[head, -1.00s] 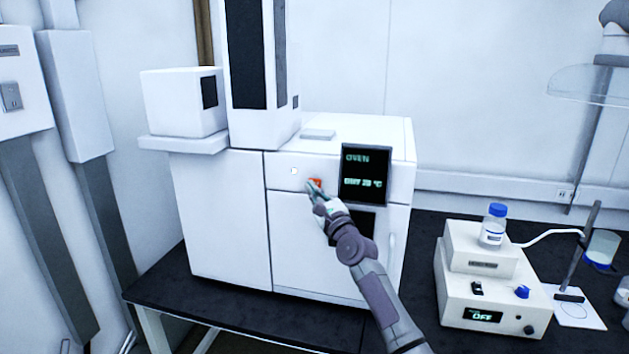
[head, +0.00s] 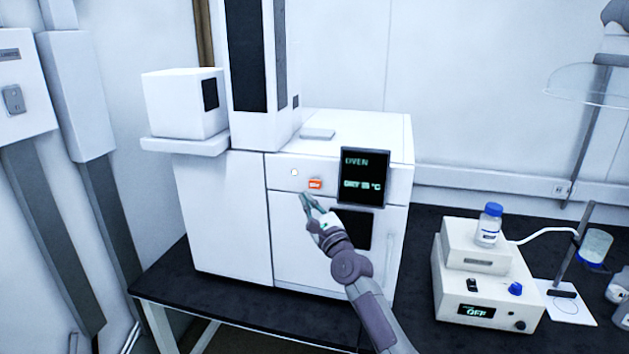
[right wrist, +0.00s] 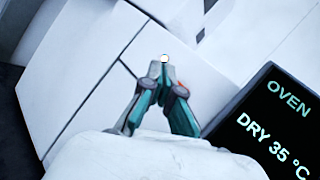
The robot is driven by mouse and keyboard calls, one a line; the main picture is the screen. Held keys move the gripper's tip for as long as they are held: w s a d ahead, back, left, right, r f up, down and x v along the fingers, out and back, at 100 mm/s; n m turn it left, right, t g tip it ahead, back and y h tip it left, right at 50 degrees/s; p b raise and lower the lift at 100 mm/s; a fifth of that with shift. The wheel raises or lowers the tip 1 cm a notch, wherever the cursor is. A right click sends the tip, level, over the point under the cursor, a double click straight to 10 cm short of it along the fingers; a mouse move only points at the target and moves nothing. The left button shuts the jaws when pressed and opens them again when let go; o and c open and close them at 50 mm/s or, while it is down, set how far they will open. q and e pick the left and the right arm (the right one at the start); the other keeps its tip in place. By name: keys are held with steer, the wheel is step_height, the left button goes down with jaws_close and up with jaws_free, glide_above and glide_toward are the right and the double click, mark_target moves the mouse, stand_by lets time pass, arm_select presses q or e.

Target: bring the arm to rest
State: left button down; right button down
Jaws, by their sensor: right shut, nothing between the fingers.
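My right gripper (head: 307,198) is in front of the white oven cabinet (head: 340,135), just below and left of an orange button (head: 315,184). It is shut and empty, and appears apart from the button in the head view. In the right wrist view its teal and grey fingers (right wrist: 164,76) meet at the tips, just below a small round lamp (right wrist: 164,58). The arm reaches up from the bottom of the head view. The oven display (head: 364,176) reads "OVEN", and "DRY 35 °C" in the right wrist view. My left gripper is not in view.
At right, a white device (head: 488,290) with an "OFF" display carries a blue-capped bottle (head: 488,227). Beside it is a stand (head: 572,250) with glassware. A dark bench top (head: 415,290) lies between oven and device. A white box unit (head: 183,103) sits upper left.

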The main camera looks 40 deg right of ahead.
stand_by(0.8)
steer(key=s+a+f+n+g, duration=0.2)
steer(key=f+n+g, duration=0.15)
steer(key=f, duration=0.95)
steer(key=s+a+f+n+g+y+b, duration=0.1)
steer(key=s+a+f+n+g, duration=0.3)
steer(key=f, duration=0.8)
steer(key=s+f+n, duration=0.1)
steer(key=f+n, duration=0.4)
steer(key=f, duration=0.8)
steer(key=s+a+f+n+g+y, duration=0.1)
steer(key=s+a+f+n+g, duration=0.25)
steer(key=s+f, duration=0.55)
steer(key=s+a+f+n+g, duration=0.2)
steer(key=s+f+n, duration=0.3)
steer(key=s+f, duration=0.4)
steer(key=s+a+f+n+g, duration=0.2)
steer(key=s+f+n, duration=0.2)
steer(key=s, duration=0.7)
steer(key=s+a+f+n+g+b, duration=0.1)
steer(key=s+f+n, duration=0.4)
steer(key=s, duration=0.7)
steer(key=s+a+f+n+g, duration=0.3)
steer(key=s+f, duration=0.4)
steer(key=s, duration=0.4)
steer(key=shift+s+a+f+n+g+b, duration=0.3)
steer(key=shift+f+n+g+b, duration=0.1)
steer(key=shift+n+g, duration=0.25)
